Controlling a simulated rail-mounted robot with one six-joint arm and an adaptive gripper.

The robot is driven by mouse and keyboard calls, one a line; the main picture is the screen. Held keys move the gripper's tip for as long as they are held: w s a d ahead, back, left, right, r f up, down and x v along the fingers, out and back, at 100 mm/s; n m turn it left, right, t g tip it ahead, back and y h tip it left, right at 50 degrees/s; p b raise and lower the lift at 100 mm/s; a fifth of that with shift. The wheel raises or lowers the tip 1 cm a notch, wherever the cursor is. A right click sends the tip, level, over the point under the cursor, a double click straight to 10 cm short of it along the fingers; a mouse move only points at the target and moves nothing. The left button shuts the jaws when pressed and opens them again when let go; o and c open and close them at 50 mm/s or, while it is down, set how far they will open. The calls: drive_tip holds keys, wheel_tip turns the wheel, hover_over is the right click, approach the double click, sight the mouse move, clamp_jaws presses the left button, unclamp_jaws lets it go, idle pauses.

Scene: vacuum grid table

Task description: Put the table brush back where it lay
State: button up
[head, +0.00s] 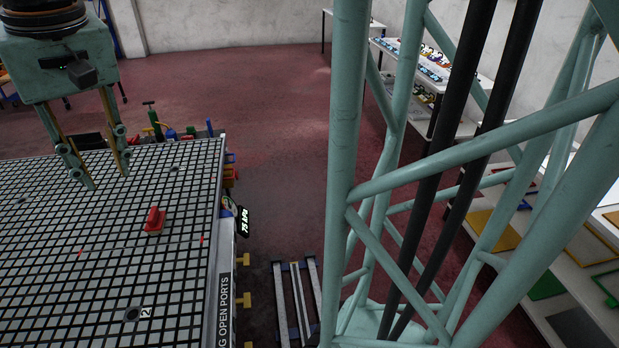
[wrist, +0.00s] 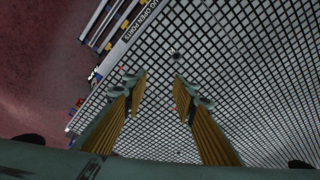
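A small red thing (head: 154,219) with a raised part on a flat base stands on the grid table (head: 60,318) near its right side. It looks like the table brush, but it is too small to be sure. My gripper (head: 107,181) is above the table, up and left of the red thing in the head view, and apart from it. In the wrist view my gripper (wrist: 158,77) points at the grid with its two fingers spread and nothing between them. I cannot make out the red thing clearly in the wrist view.
Small red marks (head: 80,252) lie on the grid. A round port (head: 132,314) has a "2" label beside it. A green tool (head: 152,122) and several coloured items stand along the far edge. A pressure display (head: 244,221) hangs at the right edge. Most of the grid is clear.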

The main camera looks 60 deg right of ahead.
drive_tip(key=s+a+n+t, duration=0.1)
drive_tip(key=s+a+n, duration=0.2)
drive_tip(key=s, duration=2.1)
drive_tip(key=shift+a+t, duration=0.3)
drive_tip(key=shift+a, duration=0.35)
drive_tip(key=shift+s, duration=0.2)
drive_tip(key=shift+w, duration=0.1)
drive_tip(key=shift+f, duration=0.1)
wheel_tip(320, 180, down, 8)
drive_tip(key=b, duration=0.8)
drive_tip(key=shift+f+b, duration=0.2)
drive_tip(key=shift+b, duration=0.15)
